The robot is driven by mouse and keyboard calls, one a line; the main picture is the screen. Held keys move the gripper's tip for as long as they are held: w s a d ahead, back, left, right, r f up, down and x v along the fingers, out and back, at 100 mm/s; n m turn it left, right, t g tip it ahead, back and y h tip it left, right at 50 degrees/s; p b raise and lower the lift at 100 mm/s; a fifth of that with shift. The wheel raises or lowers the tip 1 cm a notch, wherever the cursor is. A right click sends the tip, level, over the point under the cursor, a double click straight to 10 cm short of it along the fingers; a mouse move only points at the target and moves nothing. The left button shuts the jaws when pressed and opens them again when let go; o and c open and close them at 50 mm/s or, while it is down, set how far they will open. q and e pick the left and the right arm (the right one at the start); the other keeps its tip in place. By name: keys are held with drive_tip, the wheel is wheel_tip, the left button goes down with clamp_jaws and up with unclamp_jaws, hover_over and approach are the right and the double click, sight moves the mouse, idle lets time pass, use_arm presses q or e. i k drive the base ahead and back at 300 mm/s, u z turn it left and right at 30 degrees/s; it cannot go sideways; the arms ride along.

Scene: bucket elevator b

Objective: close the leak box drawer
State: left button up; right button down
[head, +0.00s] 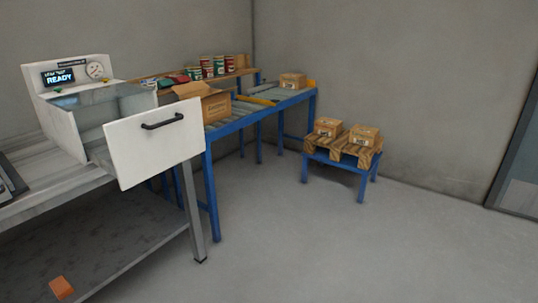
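The leak box (70,77) is a white machine with a screen reading "READY" and a round gauge, standing on a grey table at the left of the head view. Its drawer (160,155) is pulled out toward the right, with a wide white front panel and a dark bar handle (163,121). A clear, glassy part shows behind the panel; what is inside the drawer is hidden. Neither of my grippers shows in the head view.
The grey table (50,203) has a lower shelf with an orange block (61,287). A low blue stand (340,165) holds boxes on pallets. The floor at centre and right is clear.

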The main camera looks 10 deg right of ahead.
sight(133, 150)
drive_tip(key=u, duration=1.25)
drive_tip(key=i, duration=1)
drive_tip(key=z, duration=0.65)
drive_tip(key=i, duration=0.8)
drive_tip(key=z, duration=0.9)
